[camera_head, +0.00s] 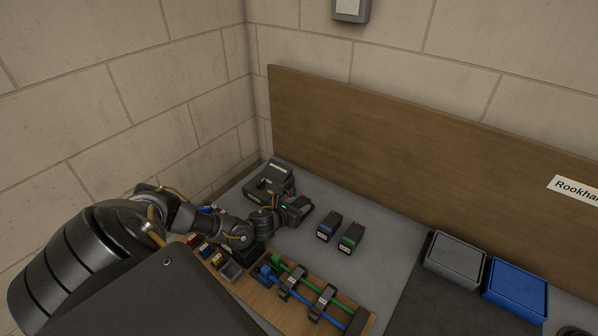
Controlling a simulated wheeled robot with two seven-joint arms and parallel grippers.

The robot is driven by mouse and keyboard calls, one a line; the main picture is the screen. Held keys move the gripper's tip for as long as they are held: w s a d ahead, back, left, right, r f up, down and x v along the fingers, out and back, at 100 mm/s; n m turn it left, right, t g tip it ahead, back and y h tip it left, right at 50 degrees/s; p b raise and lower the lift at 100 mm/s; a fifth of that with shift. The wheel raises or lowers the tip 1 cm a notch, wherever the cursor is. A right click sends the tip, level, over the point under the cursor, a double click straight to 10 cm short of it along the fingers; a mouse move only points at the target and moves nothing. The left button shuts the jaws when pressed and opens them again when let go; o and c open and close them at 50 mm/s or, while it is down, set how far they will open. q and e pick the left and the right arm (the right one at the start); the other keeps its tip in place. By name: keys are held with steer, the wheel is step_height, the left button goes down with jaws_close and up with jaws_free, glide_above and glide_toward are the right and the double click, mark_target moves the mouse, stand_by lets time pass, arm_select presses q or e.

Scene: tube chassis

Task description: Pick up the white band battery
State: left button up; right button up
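I cannot make out a battery with a clear white band. My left gripper (299,208) is just left of the two batteries and in front of a dark green charger-like box (270,178). Its fingers are dark and small, so I cannot tell whether they are open or hold anything. My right gripper is out of view.
A wooden board (262,298) with blue and green tubes in dark clamps lies in front. Small coloured blocks (206,249) are partly behind my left arm. A grey bin (454,261) and a blue bin (516,288) stand at right. A wooden panel (400,150) backs the bench.

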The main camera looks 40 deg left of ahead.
arm_select(q)
steer(key=c, duration=1)
steer(key=shift+w+r, duration=0.1)
steer(key=shift+r, duration=0.6)
steer(key=s+d+r+b, duration=0.3)
steer(key=s+r+b, duration=0.4)
steer(key=s+r, duration=0.4)
steer(key=v, duration=0.2)
steer(key=shift+s, duration=0.45)
